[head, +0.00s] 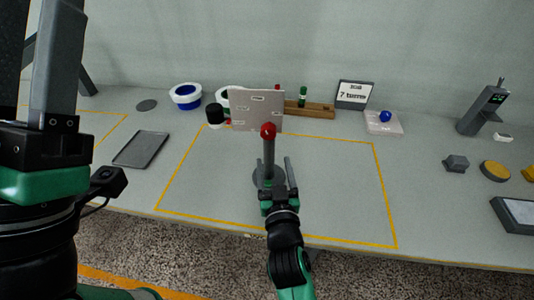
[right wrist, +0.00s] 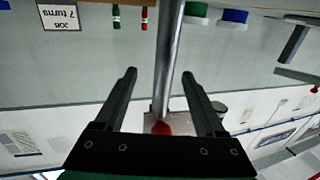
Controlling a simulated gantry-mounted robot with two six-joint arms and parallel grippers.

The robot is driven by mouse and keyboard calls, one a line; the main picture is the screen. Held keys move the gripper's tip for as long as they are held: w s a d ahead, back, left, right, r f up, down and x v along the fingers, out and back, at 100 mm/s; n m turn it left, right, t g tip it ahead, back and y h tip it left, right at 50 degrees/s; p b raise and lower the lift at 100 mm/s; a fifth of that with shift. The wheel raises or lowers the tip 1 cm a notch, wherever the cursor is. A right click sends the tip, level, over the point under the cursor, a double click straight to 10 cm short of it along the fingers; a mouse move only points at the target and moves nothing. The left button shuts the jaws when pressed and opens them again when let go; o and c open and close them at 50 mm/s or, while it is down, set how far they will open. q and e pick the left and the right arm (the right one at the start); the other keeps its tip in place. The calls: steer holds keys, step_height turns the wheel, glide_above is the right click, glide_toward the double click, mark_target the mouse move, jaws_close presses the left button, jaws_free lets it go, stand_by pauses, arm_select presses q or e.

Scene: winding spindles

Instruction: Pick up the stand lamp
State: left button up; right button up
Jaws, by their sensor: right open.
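The likely stand lamp is a grey post (head: 268,152) with a red knob-like top (head: 268,129), rising from a dark round base. A pale panel (head: 257,108) shows right behind the red top; I cannot tell whether it is attached. My right gripper (head: 274,160) is open, its fingers on either side of the post. In the right wrist view the post (right wrist: 167,60) runs between the open fingers (right wrist: 159,73), with the red top at its lower end. Contact is not clear. My left gripper (head: 35,65) is large at the left edge, partly cut off.
A yellow outline (head: 378,190) marks the table around the post. Behind stand a blue-and-white tub (head: 186,95), a wooden rack (head: 315,110) and a "7 turns" sign (head: 354,94). A dark tray (head: 142,149) lies left. A grey device (head: 482,110) stands right. The outlined area's right half is clear.

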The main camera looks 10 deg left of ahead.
mark_target(269, 156)
steer(key=b+x, duration=0.2)
steer(key=x, duration=0.1)
steer(key=b+x, duration=0.1)
steer(key=shift+w+a+r, duration=0.1)
steer(key=shift+a+r, duration=0.15)
steer(key=shift+a, duration=0.2)
steer(key=shift+w+r+b, duration=0.15)
steer(key=shift+w+b, duration=0.15)
jaws_close()
stand_by(0.7)
steer(key=shift+r, duration=0.15)
